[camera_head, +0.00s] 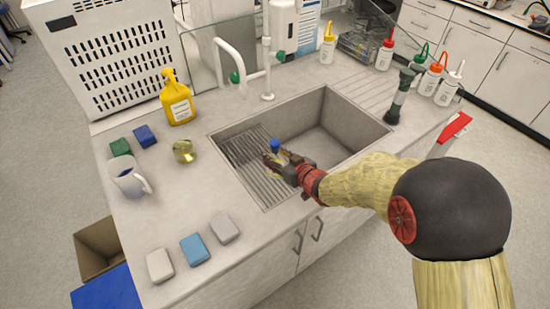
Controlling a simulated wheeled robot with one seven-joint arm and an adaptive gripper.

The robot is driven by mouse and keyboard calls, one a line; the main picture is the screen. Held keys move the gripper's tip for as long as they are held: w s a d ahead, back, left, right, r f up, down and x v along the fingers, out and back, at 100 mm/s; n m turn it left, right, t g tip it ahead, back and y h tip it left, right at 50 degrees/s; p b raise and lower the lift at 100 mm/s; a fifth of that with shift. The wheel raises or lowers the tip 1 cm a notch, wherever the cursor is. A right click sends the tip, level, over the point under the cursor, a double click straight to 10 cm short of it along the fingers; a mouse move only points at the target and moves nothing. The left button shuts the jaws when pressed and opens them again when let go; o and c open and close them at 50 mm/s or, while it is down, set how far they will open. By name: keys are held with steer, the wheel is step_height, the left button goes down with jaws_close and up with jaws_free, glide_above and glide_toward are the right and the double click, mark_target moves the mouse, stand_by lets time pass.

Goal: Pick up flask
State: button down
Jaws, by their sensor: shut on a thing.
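A flask with a blue cap (275,144) is at the left part of the sink, over the ribbed drain rack. My gripper (273,161) is shut on it. The cap shows above the jaws; most of the flask's body is hidden by the jaws or too small to make out. I cannot tell whether the flask touches the rack (246,168).
The sink basin (330,141) is open to the right. On the counter are a yellow bottle (177,100), a small yellowish round object (184,151), a mug (128,181) and several sponges (195,249). A faucet (267,70) stands behind; squeeze bottles (449,83) stand at the right.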

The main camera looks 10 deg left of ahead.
mark_target(279, 148)
steer(key=s+d+r+p, duration=0.1)
steer(key=r, duration=0.1)
steer(key=s+d+r+p, duration=0.1)
steer(key=r, duration=0.1)
steer(key=s+d+r, duration=0.1)
steer(key=d+r, duration=0.1)
steer(key=shift+s+d+r+p, duration=0.1)
steer(key=shift+s+r+p, duration=0.1)
steer(key=shift+r+p, duration=0.15)
steer(key=s+d+r+p, duration=0.5)
steer(key=d+r+p, duration=0.1)
steer(key=r+p, duration=0.1)
steer(key=shift+s+r, duration=0.25)
steer(key=shift+r, duration=0.1)
